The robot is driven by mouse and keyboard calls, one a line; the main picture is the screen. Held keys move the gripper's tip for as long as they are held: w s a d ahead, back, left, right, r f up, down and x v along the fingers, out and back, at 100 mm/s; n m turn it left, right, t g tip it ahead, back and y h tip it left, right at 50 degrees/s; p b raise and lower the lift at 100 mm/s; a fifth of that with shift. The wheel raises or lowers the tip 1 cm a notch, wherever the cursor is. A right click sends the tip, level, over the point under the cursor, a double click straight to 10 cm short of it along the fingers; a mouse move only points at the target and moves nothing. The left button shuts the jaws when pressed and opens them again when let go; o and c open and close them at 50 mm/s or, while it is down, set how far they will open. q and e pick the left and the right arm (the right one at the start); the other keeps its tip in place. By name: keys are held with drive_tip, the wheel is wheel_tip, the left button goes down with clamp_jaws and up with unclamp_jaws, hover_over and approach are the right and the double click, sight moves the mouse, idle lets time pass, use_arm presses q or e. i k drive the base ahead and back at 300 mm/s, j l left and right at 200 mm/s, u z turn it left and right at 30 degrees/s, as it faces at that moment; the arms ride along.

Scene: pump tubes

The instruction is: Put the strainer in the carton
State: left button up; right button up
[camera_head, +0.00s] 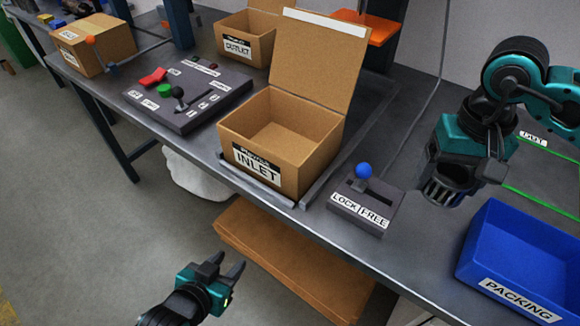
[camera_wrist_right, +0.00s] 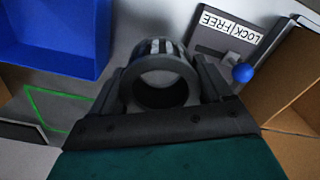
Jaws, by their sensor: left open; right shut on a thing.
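The strainer (camera_head: 447,185) is a dark, short cylinder with slots in its side. My right gripper (camera_head: 462,172) is shut on it and holds it above the table, between the lock lever box and the blue bin. In the right wrist view the strainer (camera_wrist_right: 160,80) sits between the fingers, its round open end facing the camera. The carton (camera_head: 280,150), labelled INLET, stands on the table left of the right gripper, its lid raised at the back. Its visible inside looks empty. My left gripper (camera_head: 226,268) is open and empty, in front of the table edge.
The LOCK/FREE box (camera_head: 366,205) with a blue-knobbed lever stands between the carton and the strainer. A blue PACKING bin (camera_head: 520,255) is at the right. A button panel (camera_head: 187,97), an OUTLET carton (camera_head: 237,47) and a closed box (camera_head: 92,45) stand further left and back.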

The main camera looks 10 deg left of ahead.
sight(272, 150)
drive_tip(key=k+j, duration=0.15)
drive_tip(key=j, duration=0.2)
drive_tip(key=k+j+u, duration=0.1)
drive_tip(key=j, duration=0.6)
drive_tip(key=i+j, duration=0.15)
drive_tip(key=j, duration=0.25)
drive_tip(key=i+j, duration=0.1)
drive_tip(key=i, duration=0.4)
drive_tip(key=j+u, duration=0.05)
